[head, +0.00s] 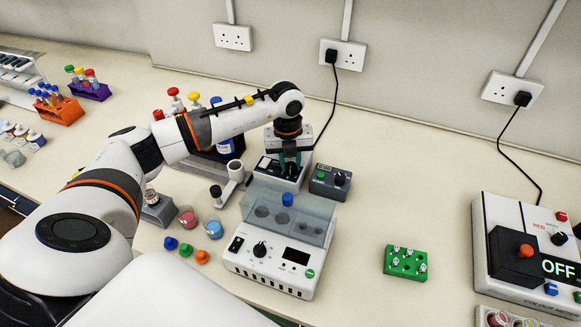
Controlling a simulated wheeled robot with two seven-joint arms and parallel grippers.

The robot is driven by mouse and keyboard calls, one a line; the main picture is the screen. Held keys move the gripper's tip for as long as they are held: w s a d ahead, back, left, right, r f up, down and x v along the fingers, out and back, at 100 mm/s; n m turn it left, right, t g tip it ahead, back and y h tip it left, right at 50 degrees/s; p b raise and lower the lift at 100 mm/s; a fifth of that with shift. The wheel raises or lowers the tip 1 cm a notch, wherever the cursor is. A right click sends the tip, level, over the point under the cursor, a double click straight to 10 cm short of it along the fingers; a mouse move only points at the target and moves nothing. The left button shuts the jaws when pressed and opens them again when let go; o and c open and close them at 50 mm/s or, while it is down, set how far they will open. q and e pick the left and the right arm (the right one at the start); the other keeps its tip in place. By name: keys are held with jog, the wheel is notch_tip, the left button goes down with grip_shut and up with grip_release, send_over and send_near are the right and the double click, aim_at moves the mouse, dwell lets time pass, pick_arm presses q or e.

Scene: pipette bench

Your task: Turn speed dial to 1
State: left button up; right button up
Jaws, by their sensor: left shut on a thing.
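My left gripper (290,161) points down over a small white-and-black device (262,178) at the back middle of the bench. Its dark fingers are shut at the right part of the device's top panel, where the speed dial appears to be. The fingers and the gripper body hide the dial, so its pointer and setting cannot be read. A switch (265,163) shows on the panel to the left of the fingers. My right gripper is not in view.
A dark box (330,182) with a knob stands close to the right of the gripper. A white heater-like unit (270,262) with a clear cover and a black knob (260,249) stands in front. A green rack (405,263) lies right, with bare bench around it.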

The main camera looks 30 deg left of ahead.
pick_arm(q)
jog(key=m+b, duration=0.4)
jog(key=m, duration=0.2)
jog(key=shift+w+f, duration=0.1)
jog(key=m+b, duration=0.2)
jog(key=m, duration=0.1)
jog(key=shift+m, duration=0.4)
jog(key=shift+r+m+g+b, duration=0.25)
jog(key=shift+m+b, duration=0.55)
jog(key=shift+m, duration=0.5)
jog(key=o, duration=1)
jog(key=shift+f, duration=0.1)
